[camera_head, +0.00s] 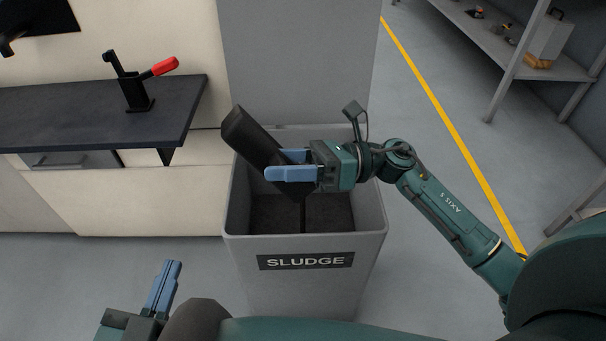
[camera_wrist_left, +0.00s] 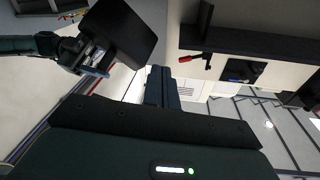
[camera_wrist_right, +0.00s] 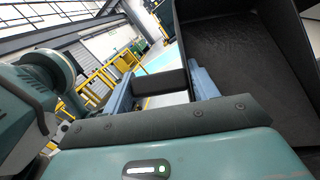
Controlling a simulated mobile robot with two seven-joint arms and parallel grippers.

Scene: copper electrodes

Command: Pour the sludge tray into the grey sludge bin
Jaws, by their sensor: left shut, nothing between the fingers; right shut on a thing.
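The grey sludge bin (camera_head: 305,262), labelled SLUDGE, stands open in the middle of the head view. My right gripper (camera_head: 285,170) is over the bin's opening, shut on the black sludge tray (camera_head: 245,135), which is steeply tilted. In the right wrist view the fingers (camera_wrist_right: 162,85) hold a dark part at the tray's side, and the tray's dark inside (camera_wrist_right: 225,50) fills the right. A thin dark streak runs from the tray's lower end into the bin. My left gripper (camera_head: 165,288) is shut and empty, low at the left, apart from the bin.
A dark workbench (camera_head: 60,115) with a red-handled clamp (camera_head: 140,82) stands left of the bin. A grey shelf (camera_head: 510,40) stands at the upper right beyond a yellow floor line (camera_head: 440,105). Floor on both sides of the bin is clear.

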